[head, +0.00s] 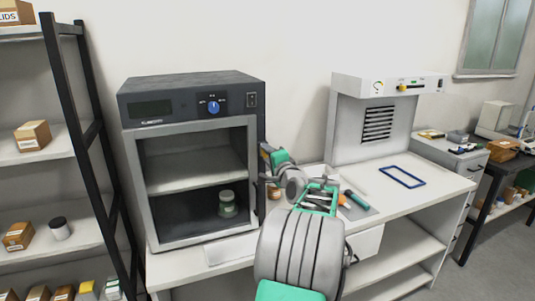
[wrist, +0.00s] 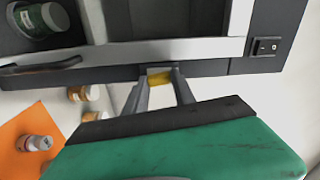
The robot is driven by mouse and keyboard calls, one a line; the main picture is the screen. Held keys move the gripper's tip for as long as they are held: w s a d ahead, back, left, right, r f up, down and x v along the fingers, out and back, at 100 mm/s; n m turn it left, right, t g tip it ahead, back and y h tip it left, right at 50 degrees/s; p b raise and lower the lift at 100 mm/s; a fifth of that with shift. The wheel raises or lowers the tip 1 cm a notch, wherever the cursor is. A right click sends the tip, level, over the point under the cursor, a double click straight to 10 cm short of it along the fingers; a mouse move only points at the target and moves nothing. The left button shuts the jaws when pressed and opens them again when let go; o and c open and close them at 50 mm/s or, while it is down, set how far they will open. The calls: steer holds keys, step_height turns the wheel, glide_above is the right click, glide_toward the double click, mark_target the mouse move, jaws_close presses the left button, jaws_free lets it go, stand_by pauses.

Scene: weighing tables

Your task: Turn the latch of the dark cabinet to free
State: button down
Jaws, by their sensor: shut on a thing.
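The dark cabinet (head: 190,88) stands on the white bench, with a dark top panel and a grey-framed front. Through the front I see a shelf and a green jar with a pale lid (head: 227,204), which also shows in the wrist view (wrist: 38,20). My gripper (head: 265,164) is at the cabinet's right edge, below the control panel. In the wrist view my gripper (wrist: 163,80) has its fingers on either side of the small yellow latch (wrist: 159,77) and is shut on it. The fingers hide part of the latch, so its exact angle is unclear.
A dark handle bar (wrist: 38,69) runs along the cabinet edge near the latch. A black shelf rack (head: 75,110) stands left. A blue frame (head: 402,177) lies on the right bench.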

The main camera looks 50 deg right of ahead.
steer(key=shift+m, duration=0.8)
steer(key=c, duration=1)
jaws_free()
steer(key=shift+c, duration=0.2)
steer(key=shift+s+f, duration=0.1)
steer(key=b+v, duration=0.1)
steer(key=v, duration=0.6)
steer(key=shift+s+a+b, duration=0.15)
steer(key=shift+s+b, duration=0.15)
steer(key=shift+b, duration=0.05)
